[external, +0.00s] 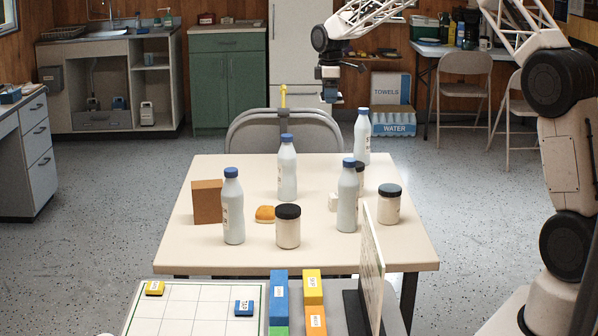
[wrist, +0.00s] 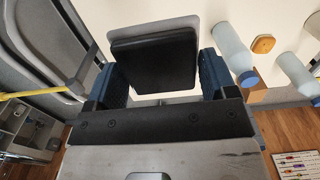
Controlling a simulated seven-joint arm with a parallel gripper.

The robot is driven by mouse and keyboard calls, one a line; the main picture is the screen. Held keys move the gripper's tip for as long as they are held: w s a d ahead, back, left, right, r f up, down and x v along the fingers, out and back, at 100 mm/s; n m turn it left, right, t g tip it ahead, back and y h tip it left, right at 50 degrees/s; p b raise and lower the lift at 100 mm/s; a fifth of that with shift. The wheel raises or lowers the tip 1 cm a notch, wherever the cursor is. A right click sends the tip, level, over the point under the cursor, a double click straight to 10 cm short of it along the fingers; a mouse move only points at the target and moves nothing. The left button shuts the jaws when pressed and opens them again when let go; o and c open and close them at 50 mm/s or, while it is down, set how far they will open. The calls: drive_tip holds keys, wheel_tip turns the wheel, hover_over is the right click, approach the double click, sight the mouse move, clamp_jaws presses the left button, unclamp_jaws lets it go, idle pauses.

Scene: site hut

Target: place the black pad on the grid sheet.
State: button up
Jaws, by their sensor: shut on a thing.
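My gripper (external: 329,88) hangs high behind the far side of the cream table in the external view. In the wrist view its blue fingers (wrist: 162,82) are shut on the black pad (wrist: 155,62), with one finger on each side of it. A grey rounded edge shows behind the pad; I cannot tell what it belongs to. In the external view the pad is too small and dark to make out clearly. The white grid sheet (external: 182,310) lies at the front left, far from my gripper. A yellow tag (external: 155,288) and a blue tag (external: 244,308) lie on it.
The cream table (external: 330,255) holds several blue-capped bottles, black-lidded jars, a bun (external: 265,214) and a brown box (external: 207,202). Coloured blocks (external: 279,297) and an upright panel (external: 371,267) stand right of the sheet. A grey chair (external: 284,131) with a yellow-topped rod is behind the table.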

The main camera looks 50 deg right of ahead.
drive_tip(key=shift+a+r, duration=0.35)
drive_tip(key=shift+r, duration=0.25)
drive_tip(key=shift+a+r, duration=0.3)
drive_tip(key=shift+r, duration=0.3)
drive_tip(key=s+a+n, duration=0.2)
drive_tip(key=a+n, duration=0.1)
drive_tip(key=a, duration=1.7)
drive_tip(key=s+a+n, duration=0.2)
drive_tip(key=a+n, duration=0.1)
drive_tip(key=a, duration=1.8)
drive_tip(key=s+a+n, duration=0.2)
drive_tip(key=s+a, duration=0.6)
drive_tip(key=a, duration=0.4)
drive_tip(key=s+a+n, duration=0.3)
drive_tip(key=s+a, duration=0.5)
drive_tip(key=a, duration=0.4)
drive_tip(key=s+a+n, duration=0.2)
drive_tip(key=s+a, duration=0.6)
drive_tip(key=a, duration=0.4)
wheel_tip(320, 180, down, 18)
drive_tip(key=shift+a, duration=0.2)
drive_tip(key=shift+f, duration=3.15)
